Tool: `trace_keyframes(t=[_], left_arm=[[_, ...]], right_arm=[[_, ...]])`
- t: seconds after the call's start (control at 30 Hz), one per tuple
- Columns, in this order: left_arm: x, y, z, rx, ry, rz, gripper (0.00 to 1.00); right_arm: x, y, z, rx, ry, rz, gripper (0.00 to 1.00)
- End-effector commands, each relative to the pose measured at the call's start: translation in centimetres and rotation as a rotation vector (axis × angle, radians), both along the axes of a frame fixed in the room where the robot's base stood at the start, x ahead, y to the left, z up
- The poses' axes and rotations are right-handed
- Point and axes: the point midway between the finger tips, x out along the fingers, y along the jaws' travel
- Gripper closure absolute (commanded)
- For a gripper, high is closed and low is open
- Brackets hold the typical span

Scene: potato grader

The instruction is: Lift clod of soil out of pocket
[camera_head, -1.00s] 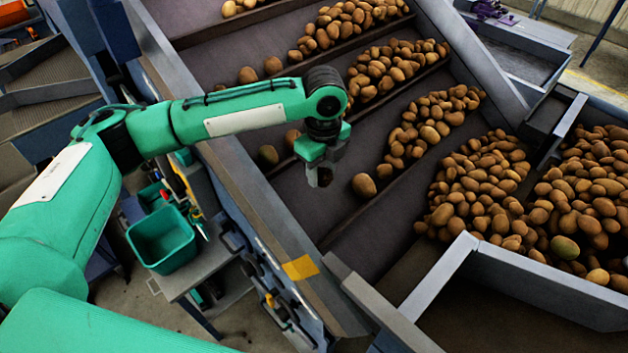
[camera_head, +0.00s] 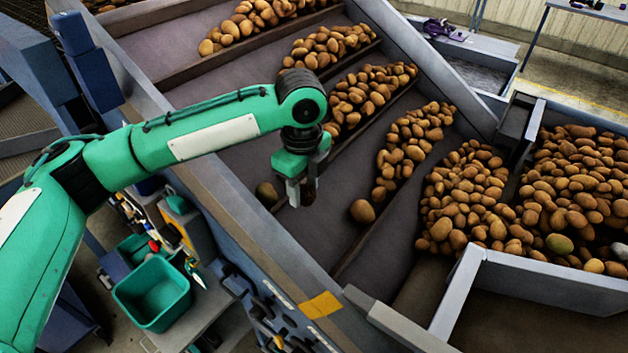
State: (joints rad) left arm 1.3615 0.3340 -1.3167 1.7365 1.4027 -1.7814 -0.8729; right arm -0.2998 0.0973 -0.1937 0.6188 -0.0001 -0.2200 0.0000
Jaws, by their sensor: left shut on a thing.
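My left gripper (camera_head: 301,194) is over the dark inclined belt (camera_head: 225,125), pointing down, with its arm coming in from the left. It is shut on a dark brown lump, the clod of soil (camera_head: 308,196), which shows only in part between and behind the fingers. I cannot tell how far the clod is above the belt. A single potato (camera_head: 362,211) lies on the belt to the right of the gripper. My right gripper is not in view.
Crossbars divide the belt into pockets holding potato heaps (camera_head: 403,150). A bin full of potatoes (camera_head: 575,190) is at the right. An empty green bin (camera_head: 153,294) stands on a side shelf at lower left. The machine's side rail (camera_head: 245,225) lies between the belt and that bin.

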Motion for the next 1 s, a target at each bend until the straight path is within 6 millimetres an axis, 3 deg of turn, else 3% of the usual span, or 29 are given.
trace_keyframes(t=[0.33, 1.0], left_arm=[[-3.7, 3.9, -0.3, 0.000, -0.001, 0.000, 0.84], [-10.9, 10.9, -0.3, 0.001, -0.002, 0.001, 0.84]], right_arm=[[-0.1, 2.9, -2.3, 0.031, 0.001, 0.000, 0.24], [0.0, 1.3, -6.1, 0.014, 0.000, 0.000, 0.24]])
